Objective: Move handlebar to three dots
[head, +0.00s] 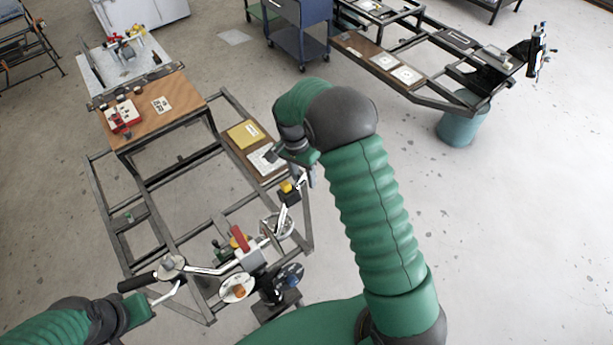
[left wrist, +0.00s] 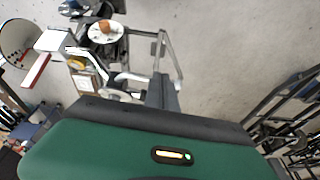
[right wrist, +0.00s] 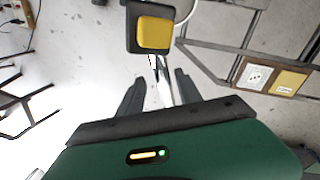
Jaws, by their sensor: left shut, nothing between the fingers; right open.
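The handlebar (head: 205,270) is a pale bar across the lower middle of the head view, with a black grip (head: 137,282) at its left end. A white block with a red lever (head: 240,238) sits at its middle. At its right end is a black piece with a yellow button (head: 286,187), which also shows in the right wrist view (right wrist: 153,32). My right gripper (right wrist: 158,88) is open, with a thin pale rod between or behind its fingers; contact is unclear. My left gripper (left wrist: 162,92) is shut and empty near the bar's left part.
A metal frame (head: 150,215) with a wooden board (head: 155,108) lies beyond the handlebar. Round dials, one at the left (head: 172,266) and one in front (head: 238,289), crowd the bar. A blue cart (head: 300,32) and another frame stand farther back.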

